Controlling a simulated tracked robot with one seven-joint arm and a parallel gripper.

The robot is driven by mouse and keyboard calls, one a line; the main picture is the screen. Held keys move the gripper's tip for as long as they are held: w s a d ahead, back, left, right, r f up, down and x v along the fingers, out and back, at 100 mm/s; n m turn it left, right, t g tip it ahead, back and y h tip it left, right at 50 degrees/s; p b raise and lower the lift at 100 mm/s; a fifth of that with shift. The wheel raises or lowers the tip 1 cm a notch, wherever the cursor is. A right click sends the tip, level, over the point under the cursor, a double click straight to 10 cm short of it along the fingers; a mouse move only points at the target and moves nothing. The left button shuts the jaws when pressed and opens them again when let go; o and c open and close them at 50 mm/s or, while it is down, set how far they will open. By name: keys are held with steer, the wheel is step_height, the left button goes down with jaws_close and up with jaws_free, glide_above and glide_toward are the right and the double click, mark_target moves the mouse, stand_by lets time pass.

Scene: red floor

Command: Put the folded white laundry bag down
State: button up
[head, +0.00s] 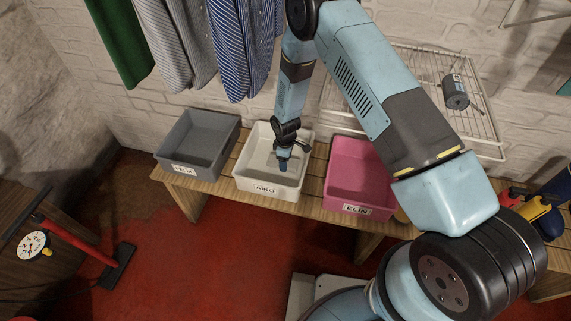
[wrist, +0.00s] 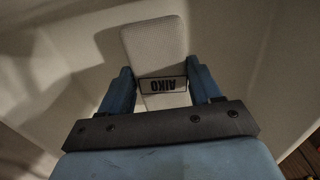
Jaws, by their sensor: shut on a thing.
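The folded white laundry bag (wrist: 158,45) shows in the wrist view as a pale, textured, narrow block with a black-framed AIKO label. My gripper (wrist: 160,70) is shut on it, one blue finger on each side. In the head view my gripper (head: 284,160) points down inside the white bin (head: 265,188), which also has an AIKO label on its front. The bag cannot be made out clearly in the head view. The bin's pale inside surrounds the bag in the wrist view. I cannot tell whether the bag touches the bin's floor.
A grey bin (head: 188,168) stands left of the white one and a pink bin (head: 352,205) labelled ELIN right of it, all on a slatted wooden bench (head: 190,203). Shirts (head: 205,50) hang above at the left. A wire rack (head: 400,65) with a dark canister (head: 456,92) is at the right.

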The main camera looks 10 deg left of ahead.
steer(key=shift+f, duration=1.2)
steer(key=o, duration=1.1)
step_height(320, 180, up, 12)
steer(key=shift+r, duration=0.1)
